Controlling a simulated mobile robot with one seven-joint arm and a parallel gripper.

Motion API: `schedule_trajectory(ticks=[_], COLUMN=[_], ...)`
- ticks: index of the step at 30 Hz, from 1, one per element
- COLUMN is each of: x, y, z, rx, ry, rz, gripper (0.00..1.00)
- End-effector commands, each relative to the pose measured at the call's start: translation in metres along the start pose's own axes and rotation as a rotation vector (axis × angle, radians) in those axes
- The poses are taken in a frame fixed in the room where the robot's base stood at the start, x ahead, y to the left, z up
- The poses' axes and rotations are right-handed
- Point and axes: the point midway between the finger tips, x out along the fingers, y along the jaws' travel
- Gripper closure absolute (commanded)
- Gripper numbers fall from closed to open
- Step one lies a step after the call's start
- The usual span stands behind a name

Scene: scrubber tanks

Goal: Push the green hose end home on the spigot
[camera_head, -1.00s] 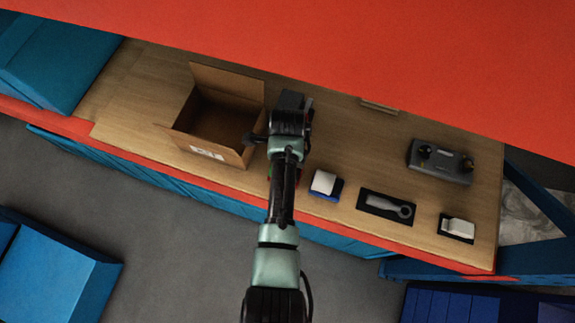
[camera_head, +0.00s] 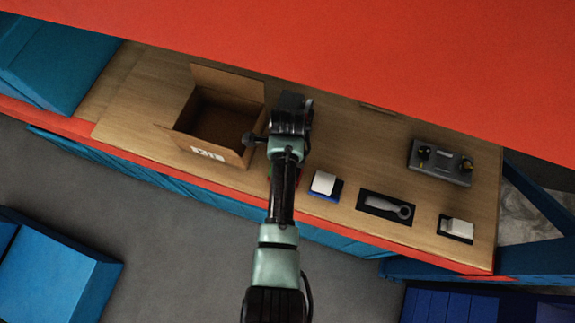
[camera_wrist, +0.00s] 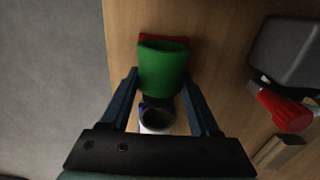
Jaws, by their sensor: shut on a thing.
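The green hose end (camera_wrist: 163,66) stands between the fingertips of my gripper (camera_wrist: 160,80) in the wrist view, and the fingers are shut on it. A pale ring-shaped part with a dark opening (camera_wrist: 157,118) shows between the fingers, just below the green piece in the picture; I cannot tell whether it is the spigot. A red part (camera_wrist: 150,38) shows just behind the green piece. In the head view my arm hides the gripper, and only a sliver of green shows beside it. How far the hose end sits on the spigot is hidden.
A grey device with a red-handled part (camera_wrist: 285,108) lies to the right in the wrist view. On the wooden bench (camera_head: 345,130) stand an open carton (camera_head: 215,125), a dark control box (camera_head: 440,162), a wrench-like tool (camera_head: 386,207) and small white items on pads. A red panel overhangs the back.

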Motion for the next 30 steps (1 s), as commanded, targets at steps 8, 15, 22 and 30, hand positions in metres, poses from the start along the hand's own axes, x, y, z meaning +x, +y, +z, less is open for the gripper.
schedule_trajectory(ticks=[8, 15, 22, 30], x=[-0.02, -0.034, -0.047, -0.057], y=[0.0, 0.0, 0.0, 0.0], z=[0.0, 0.0, 0.0, 0.0], rx=[0.001, 0.001, 0.0, 0.0], ry=[0.0, 0.0, 0.0, 0.0], rz=[0.0, 0.0, 0.0, 0.0], gripper=[1.0, 1.0, 1.0, 1.0])
